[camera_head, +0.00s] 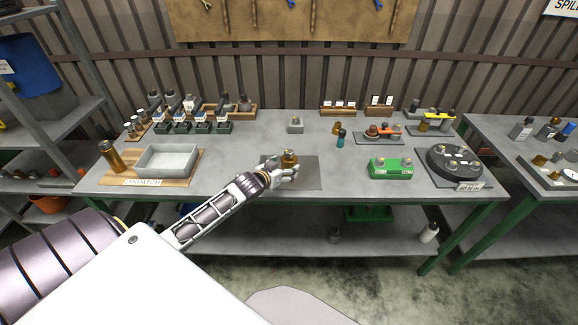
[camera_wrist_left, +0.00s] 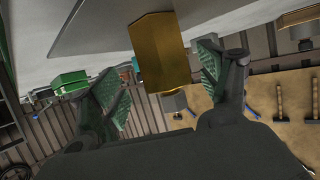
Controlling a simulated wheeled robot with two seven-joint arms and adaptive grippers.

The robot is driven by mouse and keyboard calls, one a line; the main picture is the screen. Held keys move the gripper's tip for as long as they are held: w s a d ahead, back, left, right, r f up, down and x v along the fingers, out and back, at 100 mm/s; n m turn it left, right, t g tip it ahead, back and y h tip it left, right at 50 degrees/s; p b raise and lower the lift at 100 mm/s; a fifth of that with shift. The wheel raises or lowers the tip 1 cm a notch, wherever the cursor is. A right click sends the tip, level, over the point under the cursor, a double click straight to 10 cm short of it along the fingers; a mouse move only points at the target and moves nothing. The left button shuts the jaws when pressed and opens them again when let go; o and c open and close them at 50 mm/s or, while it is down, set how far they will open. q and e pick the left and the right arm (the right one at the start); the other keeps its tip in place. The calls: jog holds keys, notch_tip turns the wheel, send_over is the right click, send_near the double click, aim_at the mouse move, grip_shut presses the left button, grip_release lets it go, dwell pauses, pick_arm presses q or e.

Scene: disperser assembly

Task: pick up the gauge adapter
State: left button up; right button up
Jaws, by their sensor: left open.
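A brass fitting, which looks like the gauge adapter (camera_head: 290,157), stands on a dark mat (camera_head: 309,176) in the middle of the bench. In the left wrist view the brass six-sided body (camera_wrist_left: 158,50) lies between the two green-padded fingers, with a gap visible on each side. My left gripper (camera_head: 286,171) is open at the near side of the fitting and partly covers its lower part. I cannot tell how deep the fitting sits between the fingers. My right gripper is not in view.
A grey tray (camera_head: 146,161) and a brass cylinder (camera_head: 111,156) are at the left. A green block (camera_head: 390,168) and a black round fixture (camera_head: 436,163) are at the right. A grey block (camera_head: 295,125) and a teal bottle (camera_head: 340,139) stand behind the mat.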

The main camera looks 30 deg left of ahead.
pick_arm(q)
jog(key=shift+w, duration=0.1)
jog(key=shift+a+x, duration=0.15)
jog(key=shift+x, duration=0.5)
jog(key=shift+a+x, duration=0.15)
jog(key=shift+x, duration=1.75)
grip_shut()
jog(key=shift+r, duration=0.15)
